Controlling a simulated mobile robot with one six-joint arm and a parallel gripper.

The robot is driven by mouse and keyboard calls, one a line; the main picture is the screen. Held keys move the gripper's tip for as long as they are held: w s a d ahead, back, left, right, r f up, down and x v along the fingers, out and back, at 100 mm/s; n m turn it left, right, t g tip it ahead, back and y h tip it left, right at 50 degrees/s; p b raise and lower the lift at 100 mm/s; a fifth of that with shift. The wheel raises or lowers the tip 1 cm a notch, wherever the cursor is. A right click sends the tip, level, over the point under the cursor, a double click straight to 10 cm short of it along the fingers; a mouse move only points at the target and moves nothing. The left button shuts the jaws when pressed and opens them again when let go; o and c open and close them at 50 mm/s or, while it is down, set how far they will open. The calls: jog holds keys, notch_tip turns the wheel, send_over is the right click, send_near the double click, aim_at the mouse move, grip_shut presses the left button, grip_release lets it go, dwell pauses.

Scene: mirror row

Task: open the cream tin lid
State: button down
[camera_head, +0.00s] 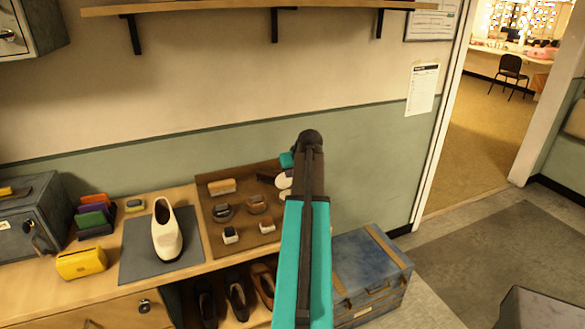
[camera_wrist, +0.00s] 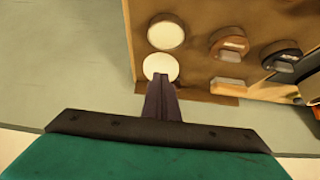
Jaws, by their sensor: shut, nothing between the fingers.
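Two pale cream round faces show in the wrist view, one (camera_wrist: 166,32) farther from my fingers and one (camera_wrist: 160,66) right at my fingertips. They look like parts of the cream tin, lid and body, but I cannot tell surely which is which. My gripper (camera_wrist: 160,80) is shut and empty, its dark fingertips overlapping the lower edge of the nearer face; touch is unclear. In the head view the cream tin (camera_head: 284,182) shows at the right of the brown board, partly hidden by my arm.
The brown board (camera_head: 210,204) also holds a black tin (camera_head: 223,212), a brown tin (camera_head: 258,204) and several brushes. A cream shoe (camera_head: 167,232) stands on a grey mat (camera_head: 134,262) to the left. A blue trunk (camera_head: 366,268) stands on the floor at right. The wall rises behind.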

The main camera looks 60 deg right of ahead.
aim_at(286, 179)
jog(key=shift+p+x, duration=0.75)
jog(key=shift+x, duration=1.35)
jog(key=shift+s+d+r, duration=0.1)
jog(key=shift+d, duration=0.15)
